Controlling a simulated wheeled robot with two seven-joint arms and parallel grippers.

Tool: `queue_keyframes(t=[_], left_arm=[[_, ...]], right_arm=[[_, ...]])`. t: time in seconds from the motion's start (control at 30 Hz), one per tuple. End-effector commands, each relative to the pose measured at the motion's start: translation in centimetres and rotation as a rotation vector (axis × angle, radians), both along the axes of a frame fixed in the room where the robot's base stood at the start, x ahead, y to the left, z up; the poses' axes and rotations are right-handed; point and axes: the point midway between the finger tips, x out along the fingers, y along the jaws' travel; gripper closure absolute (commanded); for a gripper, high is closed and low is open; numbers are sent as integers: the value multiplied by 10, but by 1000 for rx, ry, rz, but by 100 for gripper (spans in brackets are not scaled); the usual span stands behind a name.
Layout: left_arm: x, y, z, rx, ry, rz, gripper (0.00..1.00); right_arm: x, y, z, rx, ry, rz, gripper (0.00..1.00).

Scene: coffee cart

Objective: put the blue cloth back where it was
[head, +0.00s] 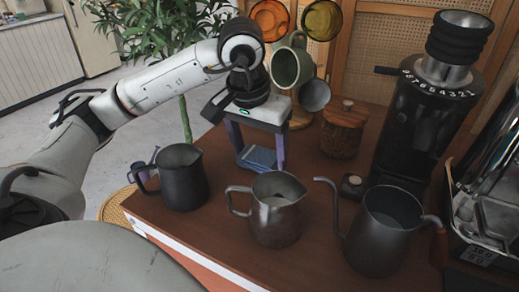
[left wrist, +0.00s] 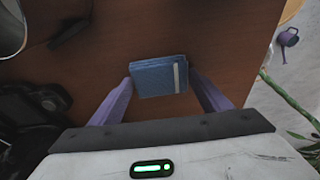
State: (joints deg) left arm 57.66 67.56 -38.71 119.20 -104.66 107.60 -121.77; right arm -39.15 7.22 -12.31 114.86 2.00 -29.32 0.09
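The blue cloth (head: 257,158) is a small folded pad lying flat on the brown wooden counter. It also shows in the left wrist view (left wrist: 158,78), with a pale stripe near its right edge. My left gripper (head: 258,150) points down over it from the white arm. Its two purple fingers stand apart, one on each side of the cloth; in the left wrist view (left wrist: 160,80) their tips are close to its side edges. I see no clear grip on it; whether a tip touches it I cannot tell. My right gripper is not in view.
A dark pitcher (head: 182,178), a steel pitcher (head: 275,212) and a gooseneck kettle (head: 384,232) stand in front. Hanging cups (head: 291,67), a wood-lidded jar (head: 343,133) and a black grinder (head: 415,125) stand behind and right. The counter's left edge is close.

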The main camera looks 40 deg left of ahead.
Motion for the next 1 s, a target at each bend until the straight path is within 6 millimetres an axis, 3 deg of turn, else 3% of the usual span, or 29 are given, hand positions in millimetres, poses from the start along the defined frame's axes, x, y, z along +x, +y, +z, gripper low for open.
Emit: queue_keyframes(t=[0.07,0.47,0.57,0.8,1.0], left_arm=[[0,0,0,0,0,0,16],[0,0,10,-1,-1,0,16],[0,-1,23,0,-5,-1,16],[-13,-6,78,0,-7,-2,16],[-23,-9,115,2,-5,-1,16]], right_arm=[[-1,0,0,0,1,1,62],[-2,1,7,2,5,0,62],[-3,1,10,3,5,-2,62],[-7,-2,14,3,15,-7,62],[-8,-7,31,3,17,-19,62]])
